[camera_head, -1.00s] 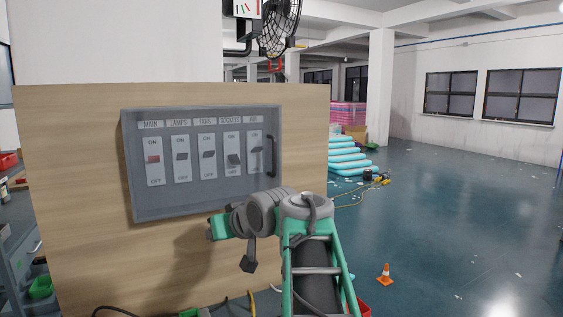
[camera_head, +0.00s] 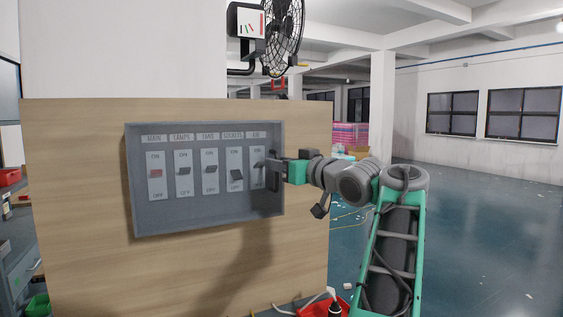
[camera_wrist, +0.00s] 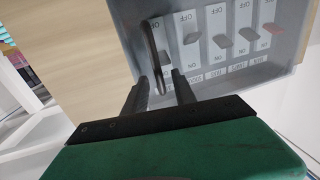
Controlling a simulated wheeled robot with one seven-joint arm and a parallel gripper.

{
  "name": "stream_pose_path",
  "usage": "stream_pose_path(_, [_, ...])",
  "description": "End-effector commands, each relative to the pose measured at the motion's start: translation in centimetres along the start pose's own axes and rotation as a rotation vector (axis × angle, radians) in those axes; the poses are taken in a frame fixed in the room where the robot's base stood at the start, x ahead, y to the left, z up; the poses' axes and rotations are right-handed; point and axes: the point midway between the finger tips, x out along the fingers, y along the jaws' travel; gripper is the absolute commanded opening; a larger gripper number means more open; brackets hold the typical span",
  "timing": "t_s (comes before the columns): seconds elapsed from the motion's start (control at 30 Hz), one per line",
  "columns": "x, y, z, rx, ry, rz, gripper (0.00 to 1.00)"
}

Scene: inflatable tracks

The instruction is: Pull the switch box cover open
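The grey switch box (camera_head: 205,219) is mounted on a wooden panel, with its cover (camera_wrist: 229,83) closed. A row of labelled switches shows through the front. A dark upright bar handle (camera_wrist: 156,62) is on the cover's side nearest my arm; in the head view it is mostly hidden by my gripper (camera_head: 275,174). In the wrist view my gripper (camera_wrist: 160,74) has its two dark fingers apart, one on each side of the handle's near end. A gap shows between the fingers and the handle; contact cannot be told.
The wooden panel (camera_head: 85,250) is flat around the box. A fan (camera_head: 285,25) and a small white box (camera_head: 247,22) are above it. A red bin (camera_head: 322,309) and cables lie on the floor below. Open floor (camera_head: 480,230) extends to the right.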

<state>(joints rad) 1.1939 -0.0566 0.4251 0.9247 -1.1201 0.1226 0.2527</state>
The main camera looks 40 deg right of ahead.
Motion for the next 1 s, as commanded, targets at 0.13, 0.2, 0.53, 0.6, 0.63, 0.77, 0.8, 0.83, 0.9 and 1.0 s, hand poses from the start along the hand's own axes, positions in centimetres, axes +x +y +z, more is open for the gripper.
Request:
stream_pose_path(0.13, [0.09,0.0,0.04,-0.001,0.0,0.001,0.32])
stream_pose_path(0.2, [0.08,0.0,0.04,-0.001,0.0,0.001,0.32])
stream_pose_path(0.53, [0.05,0.0,0.04,-0.001,-0.001,0.001,0.05])
stream_pose_path(0.6, [0.04,0.01,0.04,-0.001,-0.001,0.001,0.0])
stream_pose_path(0.63, [0.04,0.01,0.04,-0.001,-0.001,0.001,0.0])
stream_pose_path(0.77, [0.04,0.01,0.04,-0.001,-0.001,0.001,0.0])
stream_pose_path(0.8, [0.04,0.01,0.04,-0.001,-0.001,0.001,0.0])
stream_pose_path(0.83, [0.04,0.01,0.04,-0.001,-0.001,0.001,0.0])
stream_pose_path(0.9, [0.04,0.01,0.04,-0.001,-0.001,0.001,0.0])
stream_pose_path(1.0, [0.04,0.02,0.04,-0.001,-0.001,0.001,0.0])
